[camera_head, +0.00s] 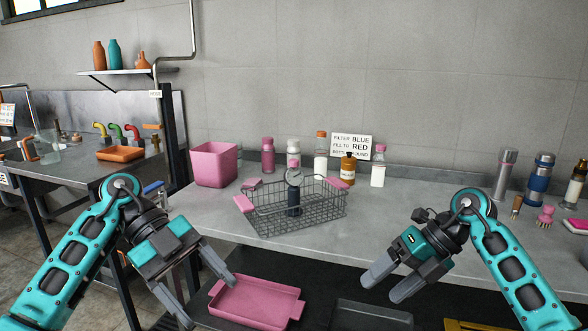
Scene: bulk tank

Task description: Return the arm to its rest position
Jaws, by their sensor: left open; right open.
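My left arm comes in from the left, and its gripper (208,290) is open and empty in front of the counter, above a pink tray. My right arm comes in from the right, and its gripper (384,280) is open and empty in front of the counter's edge. Both grippers point downward and touch nothing that I can see.
A wire basket (302,218) with pink handles stands on the grey counter (400,220), with a dark upright item in it. A pink bin (214,164), several bottles and a sign (351,147) stand behind. A pink tray (252,304) lies below. Flasks (543,178) stand right.

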